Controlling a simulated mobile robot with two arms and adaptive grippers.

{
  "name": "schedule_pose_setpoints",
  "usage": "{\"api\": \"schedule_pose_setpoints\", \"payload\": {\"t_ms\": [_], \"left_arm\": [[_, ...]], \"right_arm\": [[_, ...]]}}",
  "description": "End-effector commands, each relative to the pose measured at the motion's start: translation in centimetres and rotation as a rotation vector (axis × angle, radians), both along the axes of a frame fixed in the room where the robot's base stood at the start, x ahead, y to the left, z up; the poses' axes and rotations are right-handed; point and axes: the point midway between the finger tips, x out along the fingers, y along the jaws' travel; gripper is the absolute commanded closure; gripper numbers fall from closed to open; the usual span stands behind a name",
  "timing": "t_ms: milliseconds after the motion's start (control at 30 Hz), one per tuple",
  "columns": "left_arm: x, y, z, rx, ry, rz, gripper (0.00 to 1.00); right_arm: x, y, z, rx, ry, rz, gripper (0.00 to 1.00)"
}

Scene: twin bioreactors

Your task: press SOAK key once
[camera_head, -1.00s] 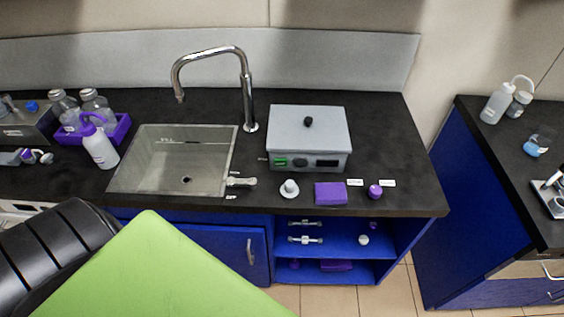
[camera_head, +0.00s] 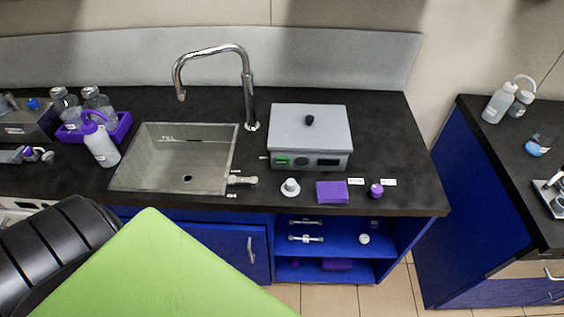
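A grey box-shaped device (camera_head: 311,128) with a black knob on its lid stands on the dark counter, right of the sink. Its front panel has a green key or display (camera_head: 281,161), a round dark control (camera_head: 302,162) and a dark window (camera_head: 327,162). The labels are too small to read, so I cannot tell which part is the SOAK key. Neither of my grippers shows. A black ribbed part and a green panel of my own body fill the lower left.
The sink (camera_head: 180,160) with a tall faucet (camera_head: 247,90) is left of the device. A white stopper (camera_head: 290,188), purple cloth (camera_head: 332,192) and purple cap (camera_head: 376,190) lie in front of it. A purple rack (camera_head: 122,127) with bottles is at left. Another bench (camera_head: 500,160) stands right.

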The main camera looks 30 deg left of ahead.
Motion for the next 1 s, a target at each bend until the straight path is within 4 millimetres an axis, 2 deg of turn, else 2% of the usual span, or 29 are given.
{"api": "schedule_pose_setpoints", "payload": {"t_ms": [600,767,1000], "left_arm": [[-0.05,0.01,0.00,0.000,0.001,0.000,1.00],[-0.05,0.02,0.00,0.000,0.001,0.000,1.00],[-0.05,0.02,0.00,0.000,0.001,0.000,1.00]], "right_arm": [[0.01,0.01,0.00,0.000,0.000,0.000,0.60],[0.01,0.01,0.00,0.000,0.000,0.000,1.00],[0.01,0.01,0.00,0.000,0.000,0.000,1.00]]}}
